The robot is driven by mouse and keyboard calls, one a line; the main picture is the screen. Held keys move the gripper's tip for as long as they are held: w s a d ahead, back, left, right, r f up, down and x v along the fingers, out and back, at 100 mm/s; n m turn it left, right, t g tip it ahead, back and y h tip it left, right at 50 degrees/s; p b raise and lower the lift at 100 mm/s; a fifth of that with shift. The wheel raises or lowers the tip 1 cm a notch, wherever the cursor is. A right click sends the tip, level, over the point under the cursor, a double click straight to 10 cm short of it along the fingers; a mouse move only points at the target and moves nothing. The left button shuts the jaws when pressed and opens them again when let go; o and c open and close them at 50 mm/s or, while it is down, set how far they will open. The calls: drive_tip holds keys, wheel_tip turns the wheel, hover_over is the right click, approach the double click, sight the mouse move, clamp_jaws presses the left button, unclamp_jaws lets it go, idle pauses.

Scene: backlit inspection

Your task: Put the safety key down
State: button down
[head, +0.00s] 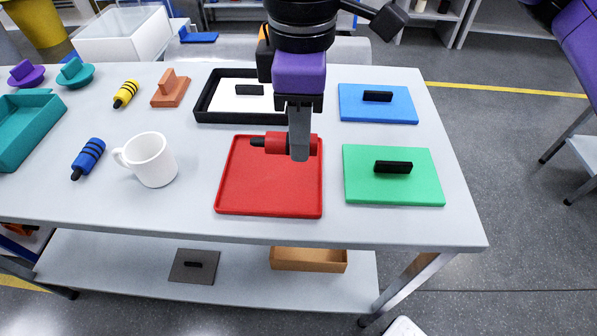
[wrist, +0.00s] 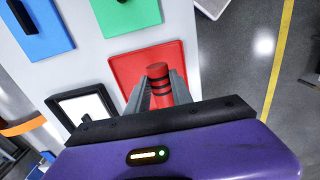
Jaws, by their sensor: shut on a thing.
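The safety key appears to be the red cylinder with black bands and a black tip (head: 272,145). My gripper (head: 300,152) is shut on it, with the key lying sideways and its tip pointing left in the head view. The key (wrist: 157,80) also shows between the two fingers (wrist: 158,92) in the wrist view. It is over the back part of the red tray (head: 265,190); I cannot tell whether it touches the tray floor. The fingers hide part of the key. The red tray (wrist: 125,65) is otherwise empty.
A green lidded panel (head: 420,190) and a blue one (head: 350,105) lie right of the tray. A black tray with a white panel (head: 205,112) is behind.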

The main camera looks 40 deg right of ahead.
sight(301, 189)
drive_tip(key=shift+f+b, duration=0.4)
drive_tip(key=shift+f, duration=3.95)
drive_tip(key=shift+f+b, duration=0.2)
drive_tip(key=shift+b, duration=0.15)
drive_tip(key=c, duration=1.1)
unclamp_jaws()
drive_tip(key=shift+r, duration=0.2)
wheel_tip(301, 189, up, 12)
drive_tip(key=shift+r+p, duration=0.1)
drive_tip(key=shift+p, duration=1)
